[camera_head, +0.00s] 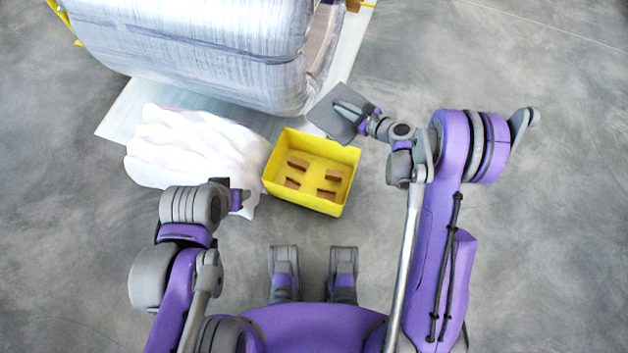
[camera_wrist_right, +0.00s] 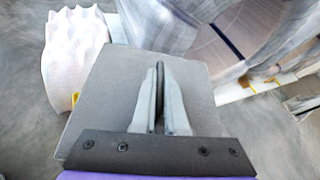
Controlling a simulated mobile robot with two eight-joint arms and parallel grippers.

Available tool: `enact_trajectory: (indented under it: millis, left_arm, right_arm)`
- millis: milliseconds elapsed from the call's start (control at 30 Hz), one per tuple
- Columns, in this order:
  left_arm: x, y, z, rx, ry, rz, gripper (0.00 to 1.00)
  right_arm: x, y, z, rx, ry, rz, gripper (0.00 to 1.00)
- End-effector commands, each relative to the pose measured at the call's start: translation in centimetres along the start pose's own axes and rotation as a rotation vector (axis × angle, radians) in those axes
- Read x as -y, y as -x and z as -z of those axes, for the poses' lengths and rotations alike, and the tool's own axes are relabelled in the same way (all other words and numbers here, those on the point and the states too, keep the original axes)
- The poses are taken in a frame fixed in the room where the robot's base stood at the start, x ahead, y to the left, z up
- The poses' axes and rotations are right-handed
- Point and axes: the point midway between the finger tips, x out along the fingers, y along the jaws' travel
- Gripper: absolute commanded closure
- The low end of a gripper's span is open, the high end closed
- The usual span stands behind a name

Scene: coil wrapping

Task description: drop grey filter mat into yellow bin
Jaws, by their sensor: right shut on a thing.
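The grey filter mat (camera_head: 327,112) is a flat, dark grey square sheet. My right gripper (camera_head: 347,106) is shut on it, and in the head view the mat is above the far right corner of the yellow bin. In the right wrist view the mat (camera_wrist_right: 105,92) spreads out around the closed fingers (camera_wrist_right: 160,95). The yellow bin (camera_head: 305,206) is an open box on the floor, with several brown blocks on its bottom. My left gripper (camera_head: 240,200) shows only in part, left of the bin, beside the white cloth; its fingers are not clear.
A large wrapped coil (camera_head: 200,50) lies on a pale sheet (camera_head: 118,118) at the back. A crumpled white cloth (camera_head: 185,150) lies left of the bin. The grey floor (camera_head: 560,240) on the right is clear.

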Motion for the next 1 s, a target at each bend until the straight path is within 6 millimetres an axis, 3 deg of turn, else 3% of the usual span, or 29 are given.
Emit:
enact_trajectory:
  millis: [33,100,300,400,600,1000]
  left_arm:
    - [0.0,-2.3,-1.0,0.009,0.0,0.0,0.5]
    - [0.0,-4.2,-1.7,0.016,0.0,0.0,0.5]
    - [0.0,-8.9,-3.2,0.032,0.0,0.0,0.5]
    - [0.0,-10.5,-3.7,0.037,0.0,0.0,0.5]
    - [0.0,-11.9,-4.0,0.04,0.0,0.0,0.5]
    - [0.0,-13.4,-4.4,0.04,0.0,0.0,0.5]
  right_arm:
    - [-1.4,-2.3,3.4,0.007,0.013,-0.043,1.0]
    - [-3.0,-4.7,6.4,0.02,0.036,-0.1,1.0]
    - [-7.4,-10.2,14.2,0.052,0.098,-0.245,1.0]
    - [-9.1,-11.9,16.8,0.064,0.121,-0.299,1.0]
    - [-11.1,-13.5,19.4,0.077,0.147,-0.357,1.0]
    - [-12.0,-15.0,23.0,0.078,0.15,-0.364,1.0]
